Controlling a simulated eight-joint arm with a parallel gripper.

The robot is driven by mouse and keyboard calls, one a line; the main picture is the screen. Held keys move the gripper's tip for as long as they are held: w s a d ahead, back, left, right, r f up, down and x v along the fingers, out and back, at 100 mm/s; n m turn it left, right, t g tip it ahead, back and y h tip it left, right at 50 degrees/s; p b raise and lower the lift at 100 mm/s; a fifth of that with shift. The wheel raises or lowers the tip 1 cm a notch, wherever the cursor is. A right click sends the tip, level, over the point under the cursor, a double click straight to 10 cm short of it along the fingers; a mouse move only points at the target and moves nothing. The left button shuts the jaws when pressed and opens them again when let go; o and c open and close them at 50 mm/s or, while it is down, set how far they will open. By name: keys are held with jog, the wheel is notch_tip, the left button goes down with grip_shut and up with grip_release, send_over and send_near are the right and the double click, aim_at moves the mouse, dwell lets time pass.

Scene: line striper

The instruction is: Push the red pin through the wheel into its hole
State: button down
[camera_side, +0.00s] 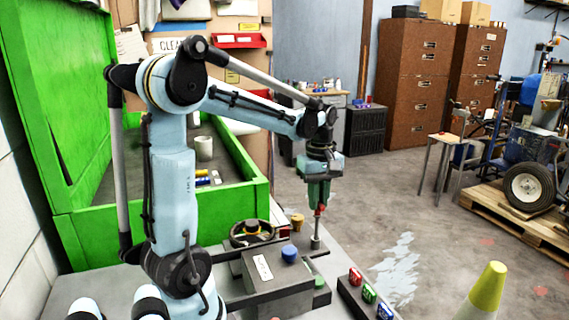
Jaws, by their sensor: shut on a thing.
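My gripper (319,203) points down above the right part of the bench and is shut on the red pin (319,211). Only a small part of the pin shows below the green jaws. A small grey post (315,241) stands directly below it; I cannot tell whether the pin touches it. The pin's hole cannot be made out from here.
A grey block (262,282) with a blue knob (289,253) stands in front of the wheel. A dark rack (347,288) with red, green and blue pieces lies at front right. A tan cylinder (298,222) stands behind. A green-walled bin (160,222) is at left.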

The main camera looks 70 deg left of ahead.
jog(key=shift+r, duration=2.7)
jog(key=s+a+r, duration=0.2)
jog(key=s, duration=0.4)
jog(key=s+a+r, duration=0.2)
jog(key=s, duration=0.4)
jog(key=shift+a+f, duration=0.15)
jog(key=shift+f, duration=4.8)
jog(key=c, duration=0.7)
grip_release()
